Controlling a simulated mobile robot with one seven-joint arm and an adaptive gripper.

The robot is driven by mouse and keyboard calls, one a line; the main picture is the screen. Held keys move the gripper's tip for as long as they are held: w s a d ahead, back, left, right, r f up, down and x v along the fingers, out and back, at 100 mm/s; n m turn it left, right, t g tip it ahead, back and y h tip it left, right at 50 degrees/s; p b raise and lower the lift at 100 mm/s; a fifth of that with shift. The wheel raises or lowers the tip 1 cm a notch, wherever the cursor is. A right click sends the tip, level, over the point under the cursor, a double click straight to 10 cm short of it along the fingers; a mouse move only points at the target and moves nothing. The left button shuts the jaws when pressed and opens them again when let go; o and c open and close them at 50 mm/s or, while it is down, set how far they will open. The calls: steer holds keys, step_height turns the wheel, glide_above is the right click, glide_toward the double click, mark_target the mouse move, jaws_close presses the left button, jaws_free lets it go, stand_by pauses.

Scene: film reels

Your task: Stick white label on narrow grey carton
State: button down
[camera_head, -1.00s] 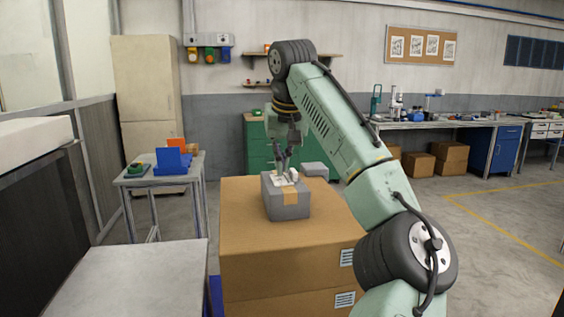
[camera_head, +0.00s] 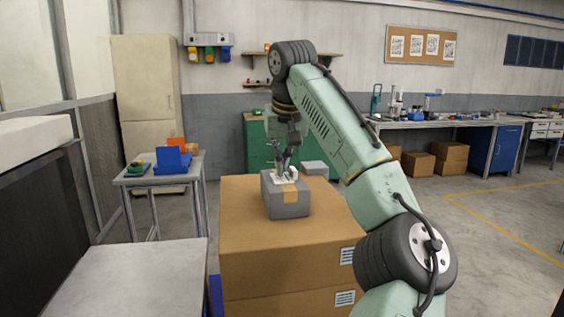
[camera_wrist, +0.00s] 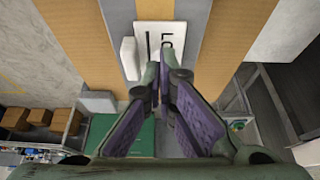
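The white label (camera_wrist: 188,33), printed with black marks, shows at the carton's top in the wrist view. In the head view it is a small white patch (camera_head: 284,177), partly hidden by the fingers. My gripper (camera_wrist: 164,73) points down over the carton. Its purple-padded fingers are close together with their tips at the label's near edge. I cannot tell whether they pinch it. A small white block (camera_wrist: 129,58) is beside the label.
The brown box (camera_head: 255,245) leaves free room around the carton. A light grey box (camera_head: 314,169) is behind it. A side table (camera_head: 134,180) with a blue holder (camera_head: 172,162) stands at left. A bare grey tabletop (camera_head: 130,280) is at front left.

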steer(key=shift+f+b, duration=0.3)
steer(key=shift+f, duration=0.15)
stand_by(0.6)
step_height(320, 180, up, 2)
steer(key=p, duration=0.2)
steer(key=shift+r+p, duration=0.25)
steer(key=shift+p, duration=0.05)
steer(key=shift+r, duration=1.8)
